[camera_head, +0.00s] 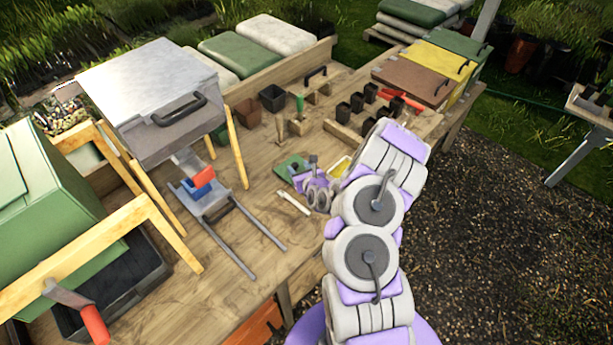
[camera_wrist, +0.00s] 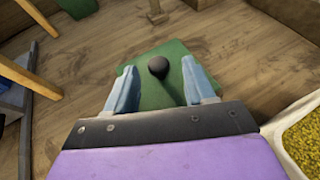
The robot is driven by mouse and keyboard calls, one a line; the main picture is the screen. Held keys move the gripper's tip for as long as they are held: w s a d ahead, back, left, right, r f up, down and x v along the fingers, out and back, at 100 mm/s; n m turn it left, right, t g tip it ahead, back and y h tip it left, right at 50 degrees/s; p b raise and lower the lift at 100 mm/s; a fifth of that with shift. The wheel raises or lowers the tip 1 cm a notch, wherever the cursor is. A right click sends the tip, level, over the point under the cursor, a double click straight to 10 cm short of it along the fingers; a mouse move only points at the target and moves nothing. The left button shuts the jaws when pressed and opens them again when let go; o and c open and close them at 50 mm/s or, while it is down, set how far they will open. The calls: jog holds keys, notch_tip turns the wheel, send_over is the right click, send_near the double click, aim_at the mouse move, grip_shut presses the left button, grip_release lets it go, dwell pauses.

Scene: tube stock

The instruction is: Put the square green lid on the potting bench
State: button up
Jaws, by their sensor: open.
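The square green lid (camera_head: 288,168) lies on the wooden potting bench (camera_head: 247,232), near its front middle. In the wrist view the lid (camera_wrist: 151,51) has a round dark knob (camera_wrist: 158,67) on top. My gripper (camera_wrist: 160,72) is open over the lid, with one pale blue finger on each side of the knob. The fingers look apart from the knob. My gripper (camera_head: 304,168) also shows in the head view, just right of the lid and partly covering it. The lid's near edge is hidden by my gripper in the wrist view.
A tray with yellow contents (camera_wrist: 302,147) stands close on the right. A white-handled tool (camera_head: 293,203) lies in front of the lid. A grey box on wooden legs (camera_head: 150,85) stands left, and several black pots (camera_head: 357,102) stand behind. Bare bench lies front left.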

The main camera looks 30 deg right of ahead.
jog(key=p+v, duration=0.1)
jog(key=v, duration=0.6)
jog(key=shift+s+d+r, duration=0.1)
jog(key=shift+s+r, duration=0.05)
jog(key=shift+s, duration=0.1)
jog(key=w+a+r+n+t+y, duration=0.25)
jog(key=a+r+n+y, duration=0.7)
jog(key=a+r, duration=0.85)
jog(key=s+a+r+n+g+y, duration=0.95)
jog(key=s+a+r+n, duration=0.25)
jog(key=a+r, duration=0.2)
jog(key=s+a+f+n+g+h, duration=0.2)
jog(key=s+n+g+h, duration=0.7)
jog(key=s, duration=1.2)
jog(key=s+d+n+h, duration=0.3)
jog(key=d+h, duration=0.1)
jog(key=d, duration=0.5)
jog(key=s+d+f+n+h, duration=0.1)
jog(key=s+d+n+h, duration=0.2)
jog(key=d, duration=0.7)
jog(key=shift+s+t+h, duration=0.3)
jog(key=shift+s+h, duration=0.3)
jog(key=shift+h, duration=0.5)
jog(key=shift+f, duration=0.15)
